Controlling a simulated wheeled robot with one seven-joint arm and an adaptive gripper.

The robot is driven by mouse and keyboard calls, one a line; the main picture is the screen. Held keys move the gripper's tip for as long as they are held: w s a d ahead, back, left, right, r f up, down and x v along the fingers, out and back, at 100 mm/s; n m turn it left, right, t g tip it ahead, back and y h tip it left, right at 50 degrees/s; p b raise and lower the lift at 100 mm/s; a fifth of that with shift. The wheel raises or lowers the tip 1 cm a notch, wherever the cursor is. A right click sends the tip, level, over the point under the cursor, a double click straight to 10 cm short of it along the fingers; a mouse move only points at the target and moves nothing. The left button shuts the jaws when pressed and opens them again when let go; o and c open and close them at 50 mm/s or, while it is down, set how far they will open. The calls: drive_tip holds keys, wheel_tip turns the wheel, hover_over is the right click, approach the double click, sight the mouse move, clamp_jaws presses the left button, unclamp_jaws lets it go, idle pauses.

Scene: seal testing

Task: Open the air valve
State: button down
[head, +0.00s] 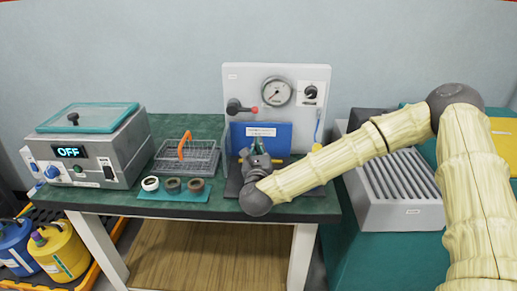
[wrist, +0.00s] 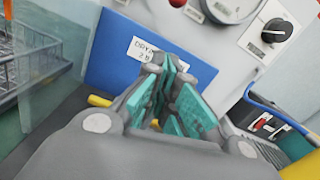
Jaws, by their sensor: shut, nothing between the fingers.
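A dark valve body with a red-tipped lever (head: 240,107) is on the left of the grey panel, below and left of the round gauge (head: 276,92). Its lever points right, about level. In the wrist view only the red tip (wrist: 177,3) shows at the top edge. My gripper (head: 258,146) is in front of the panel, below the lever and apart from it, in front of a blue board (head: 285,131) with a white label. In the wrist view, my gripper's green-padded fingers (wrist: 176,72) are shut and empty, pointing towards the board.
A black knob (head: 311,92) is on the panel's right, with a blue hose (head: 317,128) below. On the green bench stand a wire basket (head: 188,160), several rings on a teal mat (head: 178,196), and a grey machine reading OFF (head: 90,150). A ribbed grey unit (head: 400,214) stands right.

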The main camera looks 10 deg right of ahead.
sight(243, 109)
drive_tip(key=x, duration=0.5)
drive_tip(key=shift+w+d+p, duration=0.15)
drive_tip(key=shift+w+p, duration=0.25)
drive_tip(key=shift+w+a+r+p, duration=0.1)
drive_tip(key=shift+r+p, duration=0.05)
drive_tip(key=shift+r, duration=0.5)
drive_tip(key=shift+w+a+r+p, duration=0.1)
drive_tip(key=shift+w+r+p, duration=0.1)
drive_tip(key=shift+r, duration=0.45)
drive_tip(key=shift+w+a+r+p, duration=0.1)
drive_tip(key=shift+r+p, duration=0.05)
drive_tip(key=shift+r, duration=0.45)
drive_tip(key=shift+a+r, duration=0.1)
